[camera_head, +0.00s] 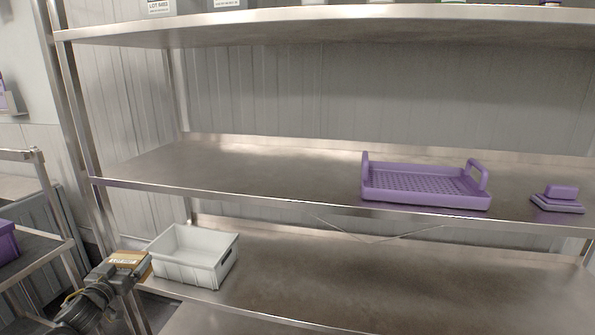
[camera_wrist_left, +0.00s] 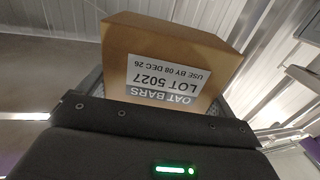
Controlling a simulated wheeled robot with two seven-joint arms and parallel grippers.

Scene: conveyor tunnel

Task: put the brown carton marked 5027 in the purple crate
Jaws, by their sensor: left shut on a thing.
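My left gripper (camera_head: 124,266) is shut on the brown carton (camera_head: 130,257), at the lower left in the head view. In the left wrist view the carton (camera_wrist_left: 172,50) fills the upper middle, and its white label reads upside down "OAT BARS, LOT 5027, USE BY 08 DEC 26". The carton is held just left of the white bin, in front of the shelf rack. A purple box-like thing (camera_head: 7,243) is cut off at the left edge, on a metal cart; I cannot tell whether it is the crate. My right gripper is not in view.
A white bin (camera_head: 180,272) stands on the lower shelf (camera_head: 360,285), which is clear to its right. The middle shelf (camera_head: 250,172) holds a shallow purple tray with handles (camera_head: 425,198) and a small purple item (camera_head: 558,200). Metal posts and shelf edges are close by.

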